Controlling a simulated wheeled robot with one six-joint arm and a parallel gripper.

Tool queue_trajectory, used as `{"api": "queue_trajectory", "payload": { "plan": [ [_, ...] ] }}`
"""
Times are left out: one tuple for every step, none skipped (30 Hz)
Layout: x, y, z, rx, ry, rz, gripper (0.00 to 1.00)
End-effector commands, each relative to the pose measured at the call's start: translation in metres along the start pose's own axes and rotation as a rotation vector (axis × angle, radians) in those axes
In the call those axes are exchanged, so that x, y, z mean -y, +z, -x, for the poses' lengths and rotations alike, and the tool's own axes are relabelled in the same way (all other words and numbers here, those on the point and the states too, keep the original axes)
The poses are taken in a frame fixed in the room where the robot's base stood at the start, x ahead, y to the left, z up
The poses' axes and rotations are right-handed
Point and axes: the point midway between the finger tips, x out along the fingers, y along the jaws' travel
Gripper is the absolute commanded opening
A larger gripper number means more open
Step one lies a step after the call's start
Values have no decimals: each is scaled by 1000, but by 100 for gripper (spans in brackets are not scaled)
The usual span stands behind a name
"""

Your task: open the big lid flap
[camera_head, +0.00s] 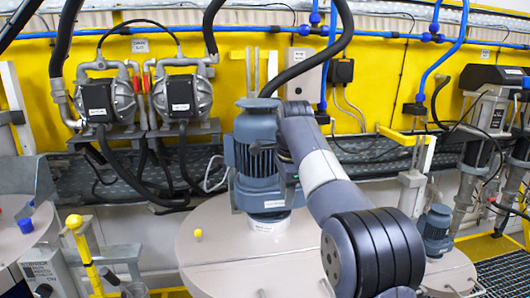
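A large round beige drum lid (215,250) fills the lower middle of the head view. It lies flat, and a faint seam seems to cross it. I cannot tell exactly where its flap begins; no part of the lid stands raised. A small yellow knob (198,234) sits on its left part. A blue-grey agitator motor (262,160) stands upright on the lid. My arm reaches in from the lower right, bends close to the motor's right side and covers the lid's right part. My gripper does not show; it may be hidden behind the arm or out of frame.
Two grey pumps (108,98) with black hoses hang on the yellow wall (235,75). Another drum with a blue cap (26,225) and a yellow-topped post (80,240) stand left. A smaller motor (436,230) on another beige lid (450,272) is right, near a floor grating (503,272).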

Motion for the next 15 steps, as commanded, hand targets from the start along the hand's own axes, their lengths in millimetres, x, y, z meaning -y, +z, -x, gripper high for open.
{"api": "queue_trajectory", "payload": {
  "plan": [
    [5, 0, -1, 0, -1, 0, 33],
    [7, 0, -1, 0, -1, 0, 33],
    [10, 0, -1, 0, -1, 0, 33],
    [12, 0, -1, 0, 0, 0, 33],
    [14, 0, -1, 0, -1, 0, 33],
    [17, 0, -1, 0, -1, 0, 33],
    [18, 0, -2, 0, 0, 0, 33],
    [20, 0, -2, 0, 0, 0, 33],
    [23, 0, -2, 0, -1, 0, 33],
    [25, 0, -2, 0, -1, 0, 33],
    [26, 0, -2, 0, 0, 0, 33],
    [29, 0, -3, 0, 0, 0, 33],
    [31, 0, -3, 0, -1, 0, 33],
    [32, 0, -3, 0, -1, 0, 33],
    [34, 0, -3, 0, 0, 0, 33]
  ]
}}
